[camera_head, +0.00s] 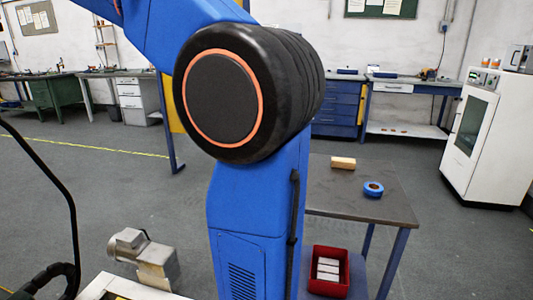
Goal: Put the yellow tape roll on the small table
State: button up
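I see no yellow tape roll. A blue ring-shaped roll (373,188) lies flat on a small table (345,200) with a grey top and blue legs, right of the middle. My blue arm, with a large black joint, stands in front and hides the table's left side. My gripper is not in view.
A red bin (328,284) with pale blocks is on the level below. A grey motor-like part (145,258) is at lower left. A white cabinet (487,137) stands at right. Open floor lies left of my arm.

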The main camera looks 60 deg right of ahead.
aim_at(318, 185)
jog(key=k+l, duration=0.15)
jog(key=k, duration=0.3)
jog(key=k+l, duration=0.15)
jog(key=k, duration=0.3)
